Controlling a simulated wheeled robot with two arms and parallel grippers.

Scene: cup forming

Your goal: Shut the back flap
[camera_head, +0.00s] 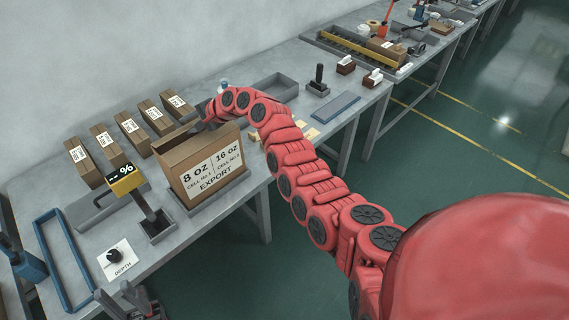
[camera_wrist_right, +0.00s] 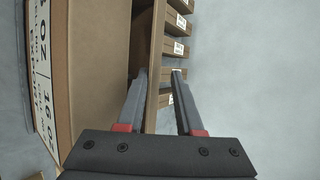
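The cardboard box (camera_head: 205,168), printed 8 OZ, 16 OZ and EXPORT, stands upright on a grey tray. In the right wrist view its top (camera_wrist_right: 98,70) fills the left side, with a dark gap beyond. The back flap (camera_wrist_right: 156,62) shows there as a narrow brown strip, seen nearly edge-on. My right gripper (camera_wrist_right: 158,74) is open at the back of the box, its fingers on either side of this strip; contact cannot be told. In the head view my right arm hides part of the box's back corner. My left gripper (camera_head: 128,296) is open and empty at the bottom left.
Several small labelled cartons (camera_head: 130,132) stand in a row behind the box. A blue frame (camera_head: 64,258) and a DEPTH knob (camera_head: 115,255) lie near the front left. A grey bin (camera_head: 276,88) stands behind my right arm.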

